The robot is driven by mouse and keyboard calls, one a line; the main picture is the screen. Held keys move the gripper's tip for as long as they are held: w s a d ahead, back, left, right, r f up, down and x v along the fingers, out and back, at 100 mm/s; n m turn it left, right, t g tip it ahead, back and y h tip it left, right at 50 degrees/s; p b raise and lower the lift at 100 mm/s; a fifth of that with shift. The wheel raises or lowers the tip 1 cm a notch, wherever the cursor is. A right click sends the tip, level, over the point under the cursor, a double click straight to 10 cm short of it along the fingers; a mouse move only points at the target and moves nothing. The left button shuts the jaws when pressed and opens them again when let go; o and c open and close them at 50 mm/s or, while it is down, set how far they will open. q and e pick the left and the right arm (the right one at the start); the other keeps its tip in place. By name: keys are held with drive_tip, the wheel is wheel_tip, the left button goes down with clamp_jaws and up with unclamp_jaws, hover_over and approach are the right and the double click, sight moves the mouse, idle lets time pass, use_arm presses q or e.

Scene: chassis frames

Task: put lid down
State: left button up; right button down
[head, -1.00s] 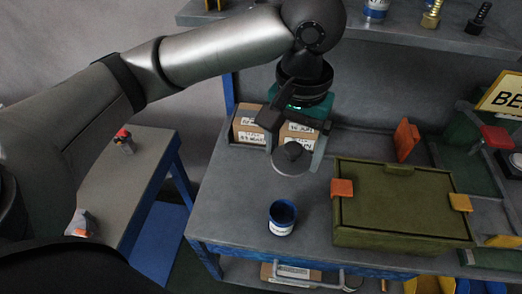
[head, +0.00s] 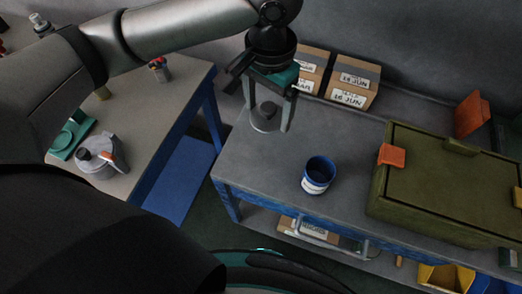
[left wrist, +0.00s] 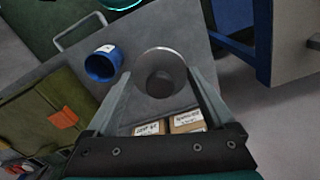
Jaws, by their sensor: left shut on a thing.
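My left gripper (head: 270,117) is shut on a round grey lid (head: 265,125) with a dark knob. It holds the lid in the air near the left edge of the grey workbench (head: 260,160). The lid also shows between the fingers in the left wrist view (left wrist: 161,62). An open blue pot (head: 319,175) with a white label stands on the bench, to the right of the lid and apart from it. The pot also shows in the left wrist view (left wrist: 103,65). My right gripper is not in view.
Cardboard boxes (head: 352,82) stand at the back of the bench. A green case (head: 440,190) with orange latches fills its right part. A side table (head: 135,130) at the left carries a grey lidded pot (head: 100,158) and small items. A gap separates the tables.

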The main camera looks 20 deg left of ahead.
use_arm(q)
drive_tip(key=b, duration=0.3)
hover_over(266, 159)
wheel_tip(266, 159, down, 12)
drive_tip(key=shift+f, duration=0.1)
wheel_tip(266, 159, down, 4)
drive_tip(key=shift+f+b, duration=0.25)
drive_tip(key=shift+b, duration=0.15)
drive_tip(key=shift+f, duration=0.15)
drive_tip(key=shift+f, duration=0.15)
drive_tip(key=o, duration=1.1)
wheel_tip(266, 159, up, 12)
drive_tip(key=p, duration=0.3)
drive_tip(key=shift+r, duration=0.2)
